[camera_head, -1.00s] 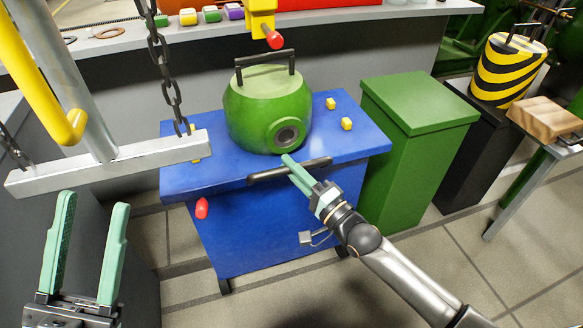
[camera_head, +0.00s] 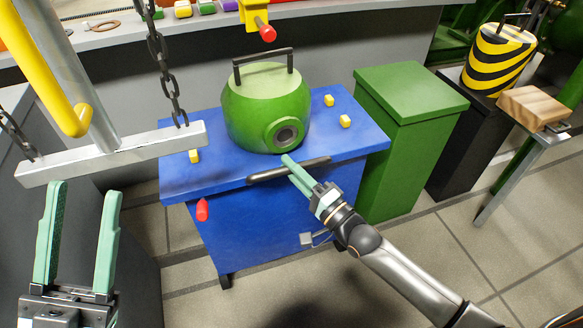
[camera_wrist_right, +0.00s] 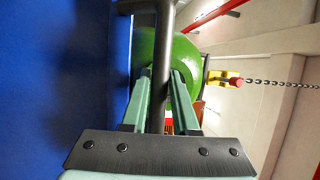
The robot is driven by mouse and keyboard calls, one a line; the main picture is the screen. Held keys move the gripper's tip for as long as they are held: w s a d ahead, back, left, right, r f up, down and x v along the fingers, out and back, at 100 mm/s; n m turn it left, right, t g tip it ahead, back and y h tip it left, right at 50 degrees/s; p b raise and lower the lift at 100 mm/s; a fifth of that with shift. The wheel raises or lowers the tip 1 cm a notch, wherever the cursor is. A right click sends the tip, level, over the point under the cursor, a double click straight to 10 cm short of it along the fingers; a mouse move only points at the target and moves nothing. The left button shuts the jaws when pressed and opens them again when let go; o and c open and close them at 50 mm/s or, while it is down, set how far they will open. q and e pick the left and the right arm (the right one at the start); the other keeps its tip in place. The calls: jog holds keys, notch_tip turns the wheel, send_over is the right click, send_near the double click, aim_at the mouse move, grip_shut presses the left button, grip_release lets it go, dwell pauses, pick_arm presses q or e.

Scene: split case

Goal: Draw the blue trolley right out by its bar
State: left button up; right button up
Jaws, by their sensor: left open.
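The blue trolley (camera_head: 250,235) stands in the middle of the head view, its dark bar (camera_head: 318,162) along the upper front edge. A green round vessel (camera_head: 255,110) with a dark handle sits on its top. My right gripper (camera_head: 295,168) is at the bar, fingers shut around it. In the right wrist view the bar (camera_wrist_right: 160,70) runs between the two green fingers, with the trolley's blue face (camera_wrist_right: 60,80) to the left. My left gripper (camera_head: 80,240) is open and empty at lower left, away from the trolley.
A green box (camera_head: 415,110) stands close to the trolley's right. A grey beam (camera_head: 100,160) hangs by chains left of the vessel. A yellow hook block (camera_head: 256,14) hangs above the vessel. The tiled floor (camera_head: 430,255) in front is mostly clear.

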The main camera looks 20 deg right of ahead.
jog(key=o, duration=0.4)
jog(key=shift+c, duration=0.2)
jog(key=shift+s, duration=0.1)
jog(key=p+v, duration=0.3)
jog(key=v, duration=0.9)
jog(key=shift+s+d, duration=0.1)
jog(key=shift+s, duration=0.05)
